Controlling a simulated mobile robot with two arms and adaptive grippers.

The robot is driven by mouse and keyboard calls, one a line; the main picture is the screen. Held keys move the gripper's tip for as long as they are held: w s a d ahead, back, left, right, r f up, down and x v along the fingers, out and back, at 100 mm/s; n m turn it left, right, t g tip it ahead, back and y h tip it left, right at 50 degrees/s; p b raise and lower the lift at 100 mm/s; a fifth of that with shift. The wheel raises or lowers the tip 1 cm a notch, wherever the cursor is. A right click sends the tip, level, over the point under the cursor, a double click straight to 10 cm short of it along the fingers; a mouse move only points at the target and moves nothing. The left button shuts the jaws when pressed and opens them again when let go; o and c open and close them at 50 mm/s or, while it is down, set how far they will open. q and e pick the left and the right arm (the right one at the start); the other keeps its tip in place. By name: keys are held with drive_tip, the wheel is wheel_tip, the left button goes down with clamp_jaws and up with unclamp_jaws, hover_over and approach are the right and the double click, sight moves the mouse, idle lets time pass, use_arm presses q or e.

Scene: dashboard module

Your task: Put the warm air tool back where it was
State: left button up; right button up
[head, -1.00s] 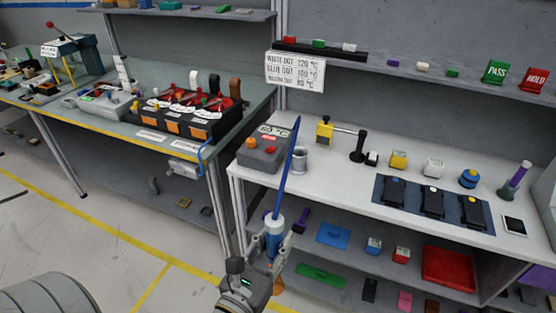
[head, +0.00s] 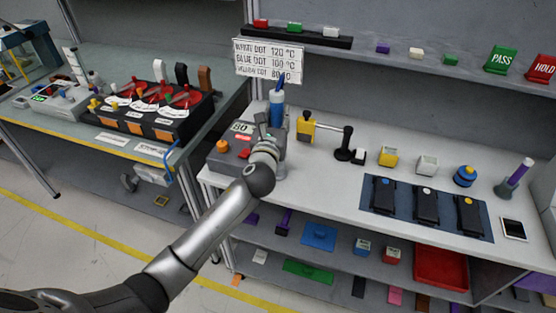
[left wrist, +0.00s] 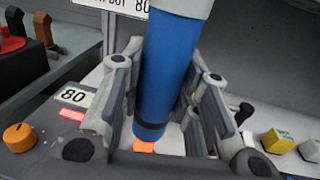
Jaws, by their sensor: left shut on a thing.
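The warm air tool (head: 277,113) is a blue cylinder with a pale upper end. It stands roughly upright over the front of the white bench, beside the grey heater unit (head: 222,161). My left gripper (head: 270,140) is shut around it. In the left wrist view the tool's blue body (left wrist: 168,75) is between the fingers, with a dark band and an orange glow at its lower end. The unit has an orange knob (left wrist: 18,136) and a display reading 80 (left wrist: 74,96). My gripper mostly hides the metal holder cup, so I cannot tell whether the tool touches it. My right gripper is not in view.
A yellow block (head: 307,131) and a black stand (head: 344,148) are close on the right. A dark mat (head: 402,222) with several black modules lies farther right. The temperature sign (head: 268,60) hangs behind the tool. The bench front between gripper and mat is clear.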

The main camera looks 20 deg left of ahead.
use_arm(q)
wheel_tip(320, 180, down, 5)
drive_tip(key=shift+s+r+b, duration=0.1)
drive_tip(key=shift+b, duration=0.3)
wheel_tip(320, 180, down, 4)
drive_tip(key=shift+b, duration=0.65)
drive_tip(key=shift+f, duration=0.2)
drive_tip(key=shift+f, duration=0.15)
drive_tip(key=o, duration=1)
